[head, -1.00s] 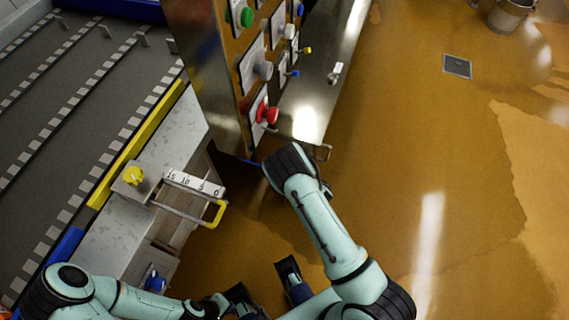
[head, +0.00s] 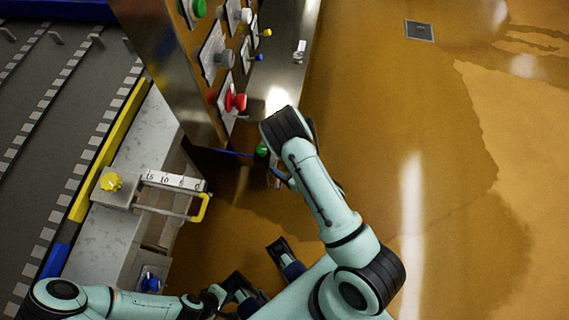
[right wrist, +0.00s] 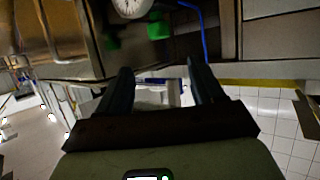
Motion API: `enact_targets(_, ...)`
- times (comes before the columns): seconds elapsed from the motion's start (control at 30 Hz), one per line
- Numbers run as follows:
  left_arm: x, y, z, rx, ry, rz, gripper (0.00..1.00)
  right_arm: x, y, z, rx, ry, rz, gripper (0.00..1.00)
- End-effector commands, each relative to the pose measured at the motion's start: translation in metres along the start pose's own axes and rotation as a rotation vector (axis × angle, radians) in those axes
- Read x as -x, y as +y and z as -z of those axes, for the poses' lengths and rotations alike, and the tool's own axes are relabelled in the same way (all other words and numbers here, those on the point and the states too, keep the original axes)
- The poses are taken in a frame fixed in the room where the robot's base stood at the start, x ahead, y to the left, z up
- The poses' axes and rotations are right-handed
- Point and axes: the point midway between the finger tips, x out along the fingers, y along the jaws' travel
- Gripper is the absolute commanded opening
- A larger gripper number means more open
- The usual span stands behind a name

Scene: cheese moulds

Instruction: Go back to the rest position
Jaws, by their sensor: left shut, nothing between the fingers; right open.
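My left arm comes in along the bottom left of the head view, and my left gripper (head: 240,290) is small and dark at the bottom middle, shut and empty. My right arm rises from the bottom middle, with its elbow bent beside the control panel; its lower part is largely hidden behind the upper arm. In the right wrist view my right gripper (right wrist: 160,86) is open, its two dark fingers apart with nothing held between them.
The control panel (head: 216,85) with a red button (head: 236,102) stands close to my right elbow. The conveyor (head: 45,120) and a yellow handle (head: 202,207) are at left. Open floor (head: 410,130) lies right. A gauge (right wrist: 132,6) shows in the wrist view.

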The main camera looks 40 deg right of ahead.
Motion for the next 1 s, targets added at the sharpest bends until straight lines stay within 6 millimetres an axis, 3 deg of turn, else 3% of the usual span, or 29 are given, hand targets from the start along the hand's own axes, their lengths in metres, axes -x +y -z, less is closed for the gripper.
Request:
enact_targets(0.5,0.000,0.000,0.000,0.000,0.000,0.000,0.00,0.000,0.000,0.000,0.000,-0.001,0.000,0.67)
enact_targets(0.63,0.006,0.002,-0.001,0.000,-0.001,0.000,0.00,0.003,0.000,-0.009,-0.024,-0.060,-0.023,0.67)
enact_targets(0.83,0.036,0.011,-0.004,-0.002,-0.007,0.000,0.00,0.031,-0.018,-0.062,-0.176,-0.421,-0.120,0.67)
enact_targets(1.0,0.065,0.022,-0.005,-0.004,-0.014,0.000,0.00,0.082,-0.071,-0.095,-0.364,-0.824,-0.125,0.67)
